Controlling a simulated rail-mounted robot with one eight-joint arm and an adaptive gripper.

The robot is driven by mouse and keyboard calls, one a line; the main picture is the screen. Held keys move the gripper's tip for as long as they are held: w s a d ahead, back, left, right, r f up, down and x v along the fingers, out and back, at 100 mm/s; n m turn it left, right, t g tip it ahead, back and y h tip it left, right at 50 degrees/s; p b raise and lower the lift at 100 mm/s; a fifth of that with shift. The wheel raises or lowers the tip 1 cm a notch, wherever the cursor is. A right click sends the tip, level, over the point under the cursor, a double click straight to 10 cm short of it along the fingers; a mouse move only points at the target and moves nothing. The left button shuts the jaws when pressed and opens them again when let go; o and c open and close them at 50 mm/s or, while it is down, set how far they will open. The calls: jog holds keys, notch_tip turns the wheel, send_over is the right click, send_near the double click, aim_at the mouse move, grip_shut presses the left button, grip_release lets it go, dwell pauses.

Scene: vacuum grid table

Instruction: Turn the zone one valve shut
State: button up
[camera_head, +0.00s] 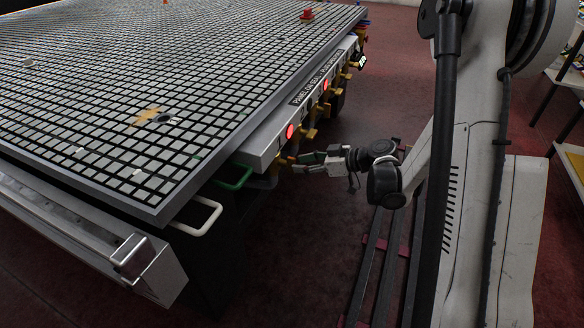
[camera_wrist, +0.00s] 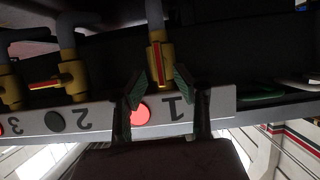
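The zone one valve (camera_wrist: 158,50) is a yellow body on a grey pipe, above the upside-down "1" in the wrist view. Its red-and-yellow handle (camera_wrist: 168,56) lies roughly along the pipe. My gripper (camera_wrist: 160,76) is open, its two green-lined fingers apart with the valve end between them in the picture. I cannot tell whether they touch it. In the head view my gripper (camera_head: 309,163) is beside the table's edge panel, near the closest valve. A lit red light (camera_wrist: 139,112) is beside the "1".
The number 2 valve (camera_wrist: 68,80) has its handle crosswise to its pipe, with a dark light (camera_wrist: 55,122) by it. The number 3 valve (camera_wrist: 10,88) is farther left. A green handle (camera_head: 234,176) and a white handle (camera_head: 199,218) stick out at the table corner.

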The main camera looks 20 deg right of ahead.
aim_at(292, 173)
jog(key=shift+b+x, duration=0.4)
jog(key=shift+x, duration=1.6)
grip_shut()
